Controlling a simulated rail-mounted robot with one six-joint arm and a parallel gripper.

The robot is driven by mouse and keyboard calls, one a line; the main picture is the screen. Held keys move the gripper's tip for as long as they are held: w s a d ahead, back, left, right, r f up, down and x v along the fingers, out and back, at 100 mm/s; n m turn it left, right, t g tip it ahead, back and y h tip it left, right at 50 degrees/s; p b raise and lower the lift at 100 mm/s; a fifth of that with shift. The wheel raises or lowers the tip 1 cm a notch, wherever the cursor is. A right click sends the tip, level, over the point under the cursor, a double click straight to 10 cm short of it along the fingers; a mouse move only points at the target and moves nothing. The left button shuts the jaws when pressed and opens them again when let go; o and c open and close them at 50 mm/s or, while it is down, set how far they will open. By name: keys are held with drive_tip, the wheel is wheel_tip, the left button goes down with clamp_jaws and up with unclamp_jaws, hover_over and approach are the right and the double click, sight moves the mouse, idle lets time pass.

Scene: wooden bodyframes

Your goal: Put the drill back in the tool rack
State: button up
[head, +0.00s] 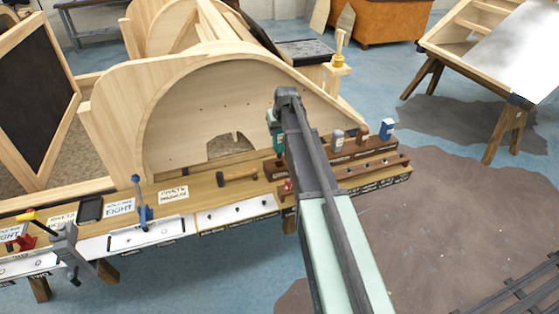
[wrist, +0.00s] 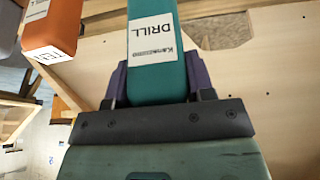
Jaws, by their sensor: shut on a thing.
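My gripper (wrist: 158,82) is shut on the teal drill (wrist: 155,40), with a dark finger on each side of it. A white label reading DRILL shows on its face. In the head view my arm hides most of the gripper, and a teal bit of the drill (head: 277,143) shows beside the arm, above the bench's right part. The brown stepped tool rack (head: 385,163) is at the bench's right end, with labels along its front. My arm covers part of the rack.
Grey (head: 337,139), brown (head: 362,133) and blue (head: 386,129) tools stand in the rack. An orange labelled tool (wrist: 55,30) is at the wrist view's upper left. A hammer (head: 237,178) and a blue clamp (head: 142,203) are on the bench. A curved wooden frame (head: 210,100) rises behind.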

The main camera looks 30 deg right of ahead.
sight(279, 144)
drive_tip(key=shift+f+b, duration=2.7)
drive_tip(key=shift+f, duration=0.95)
drive_tip(key=o, duration=1.1)
drive_tip(key=shift+r, duration=0.1)
drive_tip(key=p+v, duration=1.2)
drive_tip(key=shift+s+a+r, duration=0.2)
drive_tip(key=shift+s+r, duration=0.05)
drive_tip(key=shift+r, duration=0.1)
drive_tip(key=s+a+g, duration=0.2)
drive_tip(key=s+a, duration=0.8)
drive_tip(key=s, duration=0.3)
drive_tip(key=s+a+f+n+g, duration=0.1)
drive_tip(key=s+a+g, duration=0.1)
drive_tip(key=s+a, duration=0.9)
drive_tip(key=shift+s+f, duration=0.2)
drive_tip(key=shift+s, duration=0.85)
